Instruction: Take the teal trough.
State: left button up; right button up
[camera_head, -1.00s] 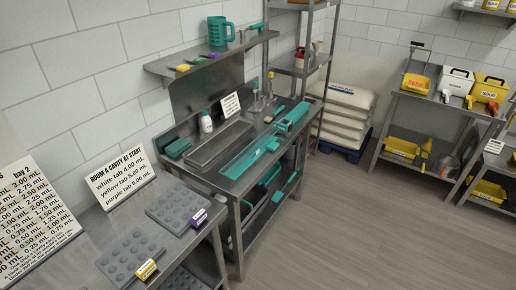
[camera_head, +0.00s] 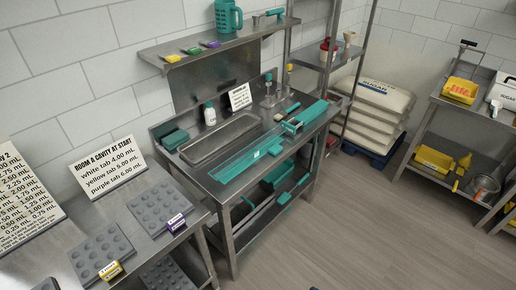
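A long teal trough (camera_head: 240,163) with clear-looking walls lies along the front of the steel bench (camera_head: 224,192). A small white label is on its side. A solid teal piece (camera_head: 308,116) sits at its far right end; I cannot tell whether the two are joined. Neither of my grippers is in view.
A sunken steel tray (camera_head: 217,140), a white bottle (camera_head: 210,114) and a teal block (camera_head: 175,140) are behind the trough. More teal items (camera_head: 279,173) lie on the shelf below. Grey moulds (camera_head: 160,205) stand on the left table. The floor (camera_head: 350,225) in front is open.

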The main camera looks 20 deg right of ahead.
aim_at(255, 155)
jog(key=i+l+u, duration=0.1)
jog(key=l, duration=0.25)
jog(key=i+l+u, duration=0.25)
jog(key=l, duration=0.45)
jog(key=i, duration=0.1)
